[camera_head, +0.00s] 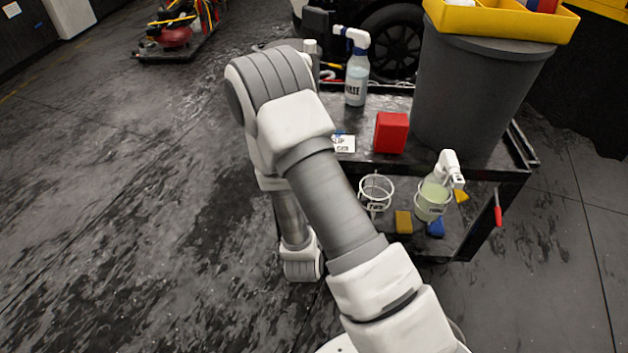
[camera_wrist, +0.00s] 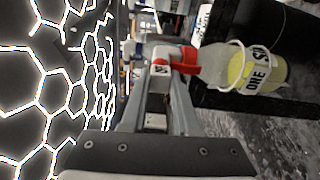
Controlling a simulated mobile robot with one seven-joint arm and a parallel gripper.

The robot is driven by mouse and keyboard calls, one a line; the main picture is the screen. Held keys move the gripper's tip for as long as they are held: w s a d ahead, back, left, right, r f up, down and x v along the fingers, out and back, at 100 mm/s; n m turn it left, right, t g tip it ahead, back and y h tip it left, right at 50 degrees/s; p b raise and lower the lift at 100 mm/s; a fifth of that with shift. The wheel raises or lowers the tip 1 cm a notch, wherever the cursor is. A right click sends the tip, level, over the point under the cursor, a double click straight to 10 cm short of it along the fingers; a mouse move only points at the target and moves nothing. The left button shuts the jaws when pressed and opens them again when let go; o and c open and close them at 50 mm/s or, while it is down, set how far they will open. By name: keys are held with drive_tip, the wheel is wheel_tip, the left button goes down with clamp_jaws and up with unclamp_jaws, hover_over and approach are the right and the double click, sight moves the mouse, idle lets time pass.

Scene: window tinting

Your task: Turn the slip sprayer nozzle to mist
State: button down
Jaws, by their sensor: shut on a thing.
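In the wrist view, a sprayer bottle (camera_wrist: 222,68) with a red trigger head (camera_wrist: 186,62) lies sideways in the picture. Pale yellow liquid and black lettering, partly readable as "ONE S", show at its lower end, inside a white ring holder. The white nozzle (camera_wrist: 159,72) at the front of the red head carries a dark mark. My gripper (camera_wrist: 160,60) is shut on this nozzle, one finger on each side. I cannot tell which spray setting the nozzle has. In the head view my arm hides the gripper and this sprayer.
The black cart (camera_head: 388,108) carries a labelled spray bottle (camera_head: 357,77), a red block (camera_head: 391,132), a small "SLIP" card (camera_head: 343,143) and a large grey bin (camera_head: 470,95). On its side hang an empty white ring (camera_head: 376,192) and a white-headed sprayer (camera_head: 437,188). The left floor is open.

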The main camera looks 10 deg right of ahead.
drive_tip(key=shift+m, duration=0.3)
idle(0.4)
drive_tip(key=c, duration=0.6)
unclamp_jaws()
drive_tip(key=shift+c, duration=0.2)
drive_tip(key=shift+s+a, duration=0.1)
